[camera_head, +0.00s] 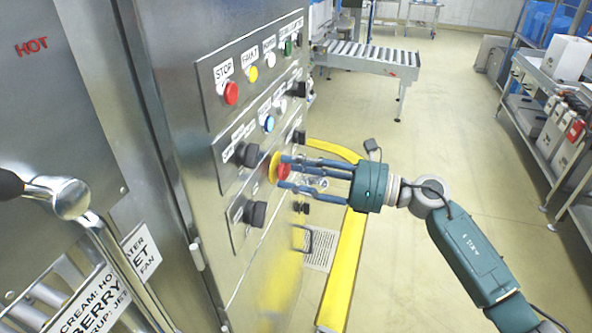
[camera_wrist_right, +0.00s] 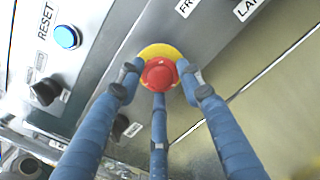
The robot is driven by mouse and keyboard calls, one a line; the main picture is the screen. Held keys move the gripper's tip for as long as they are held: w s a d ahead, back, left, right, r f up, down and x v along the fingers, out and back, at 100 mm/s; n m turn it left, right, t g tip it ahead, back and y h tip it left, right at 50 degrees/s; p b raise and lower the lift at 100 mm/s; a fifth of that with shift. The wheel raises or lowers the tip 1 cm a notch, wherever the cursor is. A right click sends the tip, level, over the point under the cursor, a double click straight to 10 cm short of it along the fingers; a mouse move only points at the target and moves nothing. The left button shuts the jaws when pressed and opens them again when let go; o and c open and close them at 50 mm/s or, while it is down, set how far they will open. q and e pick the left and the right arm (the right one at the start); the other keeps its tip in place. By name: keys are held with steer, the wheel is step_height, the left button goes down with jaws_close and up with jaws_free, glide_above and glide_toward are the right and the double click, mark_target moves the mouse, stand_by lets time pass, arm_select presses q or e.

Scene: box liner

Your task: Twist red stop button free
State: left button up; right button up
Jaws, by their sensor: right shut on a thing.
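The red stop button (camera_head: 284,171) is a mushroom head on a yellow collar (camera_head: 273,168), on the front of the steel control panel (camera_head: 213,168). My right gripper (camera_head: 283,172) reaches it from the right, and its blue fingers are shut around the red head. In the right wrist view the red stop button (camera_wrist_right: 159,74) sits between the fingertips of my right gripper (camera_wrist_right: 160,78), with the yellow collar (camera_wrist_right: 158,51) behind it. Whether the head is turned or popped out cannot be told. My left gripper is not in view.
A red lamp (camera_head: 231,93) under a STOP label and several black knobs, such as one (camera_head: 248,154) left of the button, are on the panel. A lever (camera_head: 70,198) stands at lower left. A roller conveyor (camera_head: 368,58) is behind; a shelf (camera_head: 555,130) stands right. Open floor lies between.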

steer(key=shift+m, duration=0.3)
steer(key=o, duration=1.1)
steer(key=shift+a, duration=0.1)
steer(key=shift+o, duration=0.2)
steer(key=v, duration=1.2)
steer(key=shift+w, duration=0.1)
